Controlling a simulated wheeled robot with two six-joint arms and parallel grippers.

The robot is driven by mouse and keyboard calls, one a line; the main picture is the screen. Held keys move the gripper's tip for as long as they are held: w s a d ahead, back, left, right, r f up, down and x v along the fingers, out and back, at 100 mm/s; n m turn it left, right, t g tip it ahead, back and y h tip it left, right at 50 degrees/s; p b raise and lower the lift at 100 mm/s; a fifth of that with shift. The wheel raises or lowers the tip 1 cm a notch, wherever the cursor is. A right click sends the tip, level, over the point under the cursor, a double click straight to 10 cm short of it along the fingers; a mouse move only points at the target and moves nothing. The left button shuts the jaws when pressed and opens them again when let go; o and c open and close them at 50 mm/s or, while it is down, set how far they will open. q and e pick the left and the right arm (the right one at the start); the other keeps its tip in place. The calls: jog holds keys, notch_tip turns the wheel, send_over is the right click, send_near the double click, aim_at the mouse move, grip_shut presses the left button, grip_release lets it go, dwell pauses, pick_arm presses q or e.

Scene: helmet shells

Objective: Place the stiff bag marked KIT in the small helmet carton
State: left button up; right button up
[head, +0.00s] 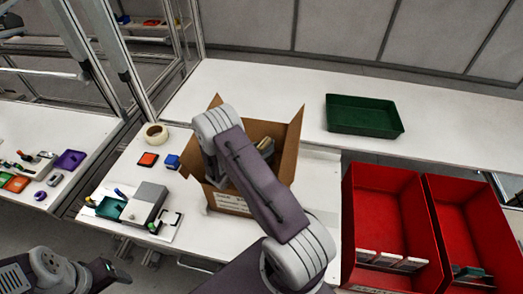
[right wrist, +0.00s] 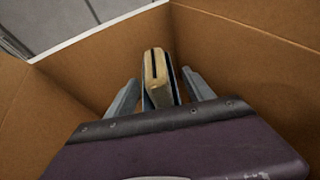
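The small helmet carton (head: 287,163) is an open brown box with raised flaps on the white table. My right arm reaches down into it and hides much of its inside. In the right wrist view, a thin beige-and-dark item (right wrist: 157,80), which looks like the stiff bag, stands on edge inside the carton (right wrist: 235,60). No KIT mark is readable. My right gripper (right wrist: 160,96) is open, with one finger on each side of the item and visible gaps. My left gripper (head: 108,271) is at the lower left, away from the carton; its fingers are unclear.
Two red bins (head: 368,187) stand at the right, with several items upright in them. An empty green tray (head: 363,115) lies at the back. A tape roll (head: 155,134), small orange and blue blocks and a grey device (head: 146,201) are left of the carton.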

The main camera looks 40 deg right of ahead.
jog(key=shift+a+r, duration=0.15)
jog(key=shift+r, duration=0.05)
jog(key=v, duration=0.7)
jog(key=shift+b, duration=0.4)
jog(key=shift+a, duration=0.1)
